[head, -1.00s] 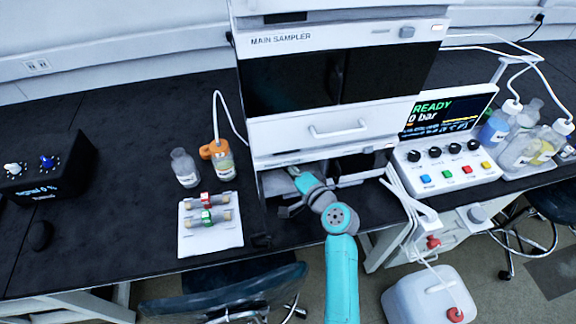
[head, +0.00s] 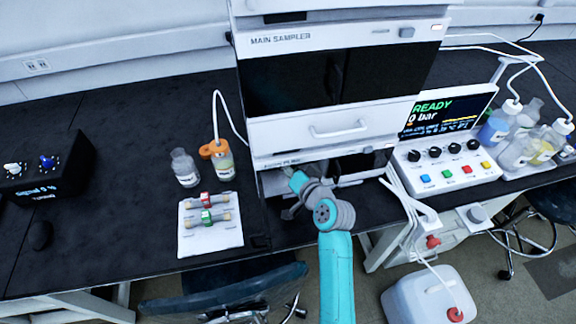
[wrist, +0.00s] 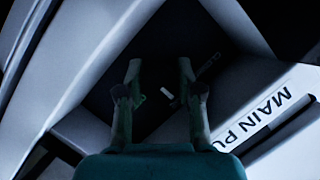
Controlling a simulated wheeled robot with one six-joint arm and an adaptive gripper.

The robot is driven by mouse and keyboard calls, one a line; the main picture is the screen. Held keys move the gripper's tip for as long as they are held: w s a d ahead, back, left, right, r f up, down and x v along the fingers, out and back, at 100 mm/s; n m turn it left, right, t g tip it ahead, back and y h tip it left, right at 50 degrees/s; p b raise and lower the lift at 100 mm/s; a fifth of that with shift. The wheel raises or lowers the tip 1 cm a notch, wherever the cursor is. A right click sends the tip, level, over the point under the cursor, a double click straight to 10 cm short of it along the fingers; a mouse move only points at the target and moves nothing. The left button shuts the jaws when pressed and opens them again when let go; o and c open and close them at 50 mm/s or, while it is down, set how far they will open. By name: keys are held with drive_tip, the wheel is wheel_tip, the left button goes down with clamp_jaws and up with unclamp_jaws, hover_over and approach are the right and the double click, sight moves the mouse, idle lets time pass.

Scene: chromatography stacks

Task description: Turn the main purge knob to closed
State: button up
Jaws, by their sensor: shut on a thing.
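My gripper (wrist: 160,80) shows in the wrist view, its two fingers on either side of a dark shape. It is shut on the main purge knob (wrist: 167,95), which shows as a dark form with a small white mark. The knob's outline is hard to make out in the dark, and I cannot tell which position it points to. A "MAIN PU..." label (wrist: 268,115) is partly in view at the right. In the head view my gripper (head: 289,212) reaches into the low opening under the main sampler (head: 285,75), and the knob is hidden there.
The white sampler drawer (head: 335,130) hangs close above my arm. A control panel (head: 455,165) and white tubes (head: 400,190) are at the right. A white mat (head: 190,240) with two cartridges and two bottles stand at the left.

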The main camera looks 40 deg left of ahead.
drive_tip(key=shift+f, duration=0.1)
drive_tip(key=o, duration=1.2)
drive_tip(key=shift+c, duration=0.2)
drive_tip(key=f+v, duration=0.3)
drive_tip(key=v, duration=1.3)
drive_tip(key=shift+s+d, duration=0.4)
drive_tip(key=shift+d, duration=0.2)
